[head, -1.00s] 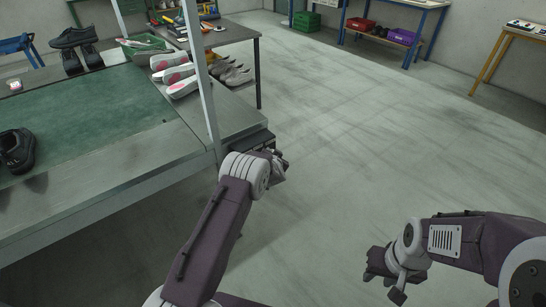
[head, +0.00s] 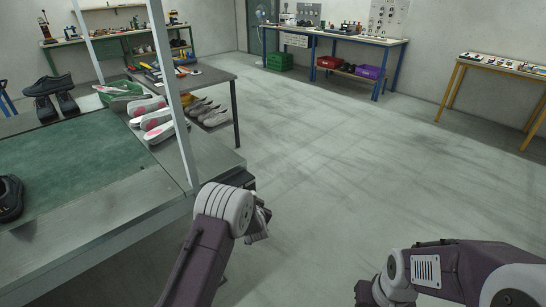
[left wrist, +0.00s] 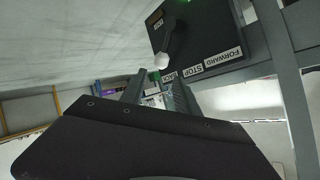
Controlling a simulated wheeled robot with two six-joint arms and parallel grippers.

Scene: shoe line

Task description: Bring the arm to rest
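My left gripper (head: 260,222) is in the head view, low beside the near right corner of the green-topped line. It points away from me and looks empty. In the left wrist view its two grey fingers (left wrist: 157,93) stand apart with background showing between them. A black control box (left wrist: 205,35) with a white-knobbed lever and the labels FORWARD, STOP and BACK is close to the fingers, apart from them. My right gripper (head: 368,292) is at the bottom edge of the head view, over bare floor. Its fingertips are too cut off to judge.
The line's green belt (head: 75,160) and a grey upright post (head: 180,110) are on the left. Pink-marked soles (head: 158,123) lie at the line's edge. A dark side table (head: 195,75) stands behind. The floor (head: 340,150) ahead and right is clear.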

